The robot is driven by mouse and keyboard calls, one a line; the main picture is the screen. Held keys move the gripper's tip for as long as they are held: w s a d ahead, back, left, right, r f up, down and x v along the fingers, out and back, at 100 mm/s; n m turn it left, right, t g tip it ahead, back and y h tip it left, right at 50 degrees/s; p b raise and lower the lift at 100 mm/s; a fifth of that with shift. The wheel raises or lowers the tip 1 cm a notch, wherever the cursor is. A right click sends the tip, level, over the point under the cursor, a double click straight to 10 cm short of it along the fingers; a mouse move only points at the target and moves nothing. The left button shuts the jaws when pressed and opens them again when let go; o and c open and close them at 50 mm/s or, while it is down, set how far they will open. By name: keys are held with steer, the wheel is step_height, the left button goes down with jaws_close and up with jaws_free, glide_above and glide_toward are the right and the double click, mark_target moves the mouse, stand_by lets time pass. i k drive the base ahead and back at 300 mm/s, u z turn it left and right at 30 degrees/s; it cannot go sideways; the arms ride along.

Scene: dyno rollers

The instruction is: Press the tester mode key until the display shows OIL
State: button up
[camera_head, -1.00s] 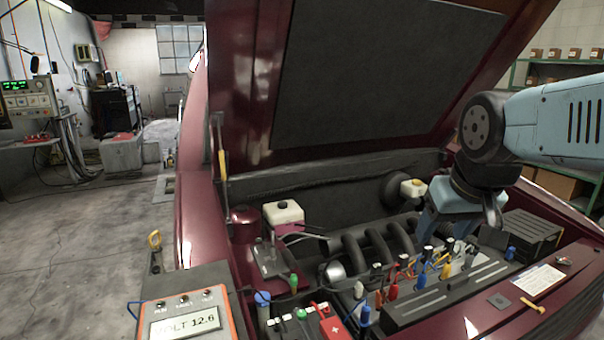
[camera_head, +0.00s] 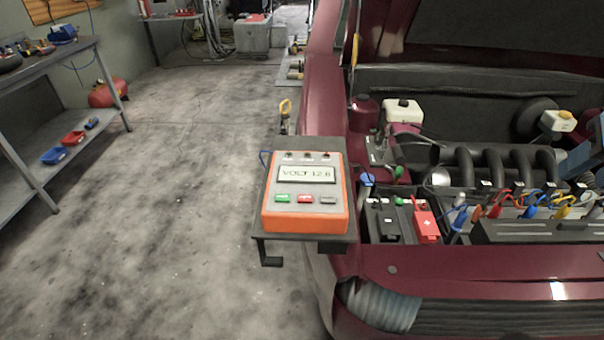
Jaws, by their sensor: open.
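The tester (camera_head: 306,208) is an orange-edged box with a pale grey face, lying on a dark bracket shelf at the front left corner of the car. Its display (camera_head: 306,174) reads VOLT 12.6. Below the display sit a green key (camera_head: 283,198), a red key (camera_head: 305,199) and a grey key (camera_head: 328,200); their labels are too small to read. My gripper is outside the picture; a blue piece, which I take for part of my arm, shows at the right edge.
The maroon car's open engine bay holds a battery with a red clamp (camera_head: 426,222), a white reservoir (camera_head: 402,112) and several coloured leads. A workbench (camera_head: 50,62) stands at the far left. The concrete floor (camera_head: 170,220) left of the tester is clear.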

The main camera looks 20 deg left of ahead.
mark_target(326, 199)
steer(key=u, duration=0.45)
steer(key=k, duration=1)
steer(key=u, duration=0.55)
steer(key=i, duration=1)
steer(key=u, duration=0.15)
